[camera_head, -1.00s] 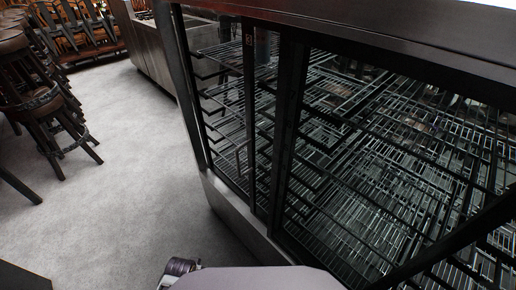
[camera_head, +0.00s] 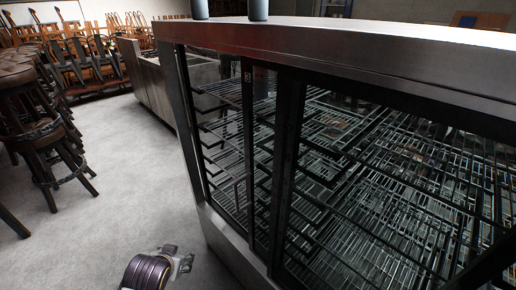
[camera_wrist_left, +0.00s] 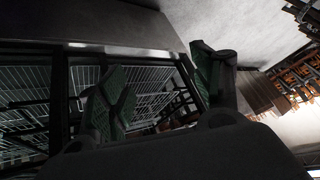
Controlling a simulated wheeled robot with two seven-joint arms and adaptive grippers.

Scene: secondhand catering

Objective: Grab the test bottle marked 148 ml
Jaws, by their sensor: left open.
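Two grey-blue cylindrical objects, possibly bottles, stand on the cabinet top at the upper edge of the head view: a left one (camera_head: 200,9) and a right one (camera_head: 258,10). Only their lower parts show and no marking can be read, so I cannot tell whether either is the 148 ml bottle. My left gripper (camera_head: 180,262) is low beside the cabinet in the head view, well below its top. In the left wrist view my left gripper (camera_wrist_left: 160,90) has its two green-padded fingers spread apart with nothing between them. My right gripper is not in view.
A glass-fronted cabinet (camera_head: 330,42) with wire shelves fills the right side. Stacked bar stools (camera_head: 35,135) stand at the left, and many wooden chairs (camera_head: 75,50) are at the back. Grey floor (camera_head: 125,190) is clear between the stools and cabinet.

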